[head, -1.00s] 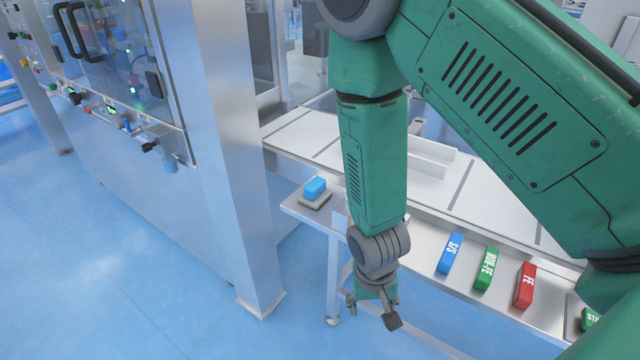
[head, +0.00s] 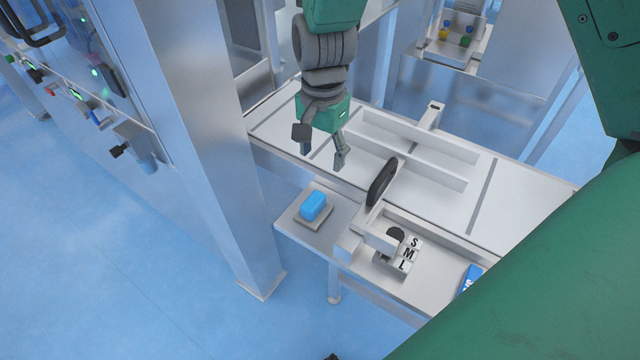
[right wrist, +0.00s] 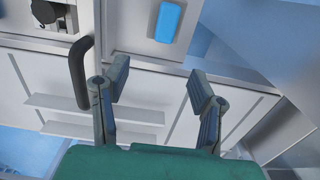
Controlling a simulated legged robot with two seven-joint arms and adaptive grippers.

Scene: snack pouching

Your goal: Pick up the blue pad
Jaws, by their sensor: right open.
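The blue pad (head: 313,206) rests on a small grey base (head: 314,222) at the left end of the lower shelf (head: 290,228). In the right wrist view the blue pad (right wrist: 168,21) lies at the top, beyond the fingertips and apart from them. My right gripper (head: 318,149) is open and empty, above the conveyor and farther back than the pad. In the right wrist view my right gripper (right wrist: 158,82) has its two fingers spread with nothing between them. My left gripper is not in view.
A dark upright handle (head: 382,182) stands right of the pad. Beside it are a knob (head: 394,236) and S, M, L labels (head: 409,253). A steel post (head: 205,130) rises to the left. White guide rails (head: 415,150) lie on the conveyor (head: 512,205).

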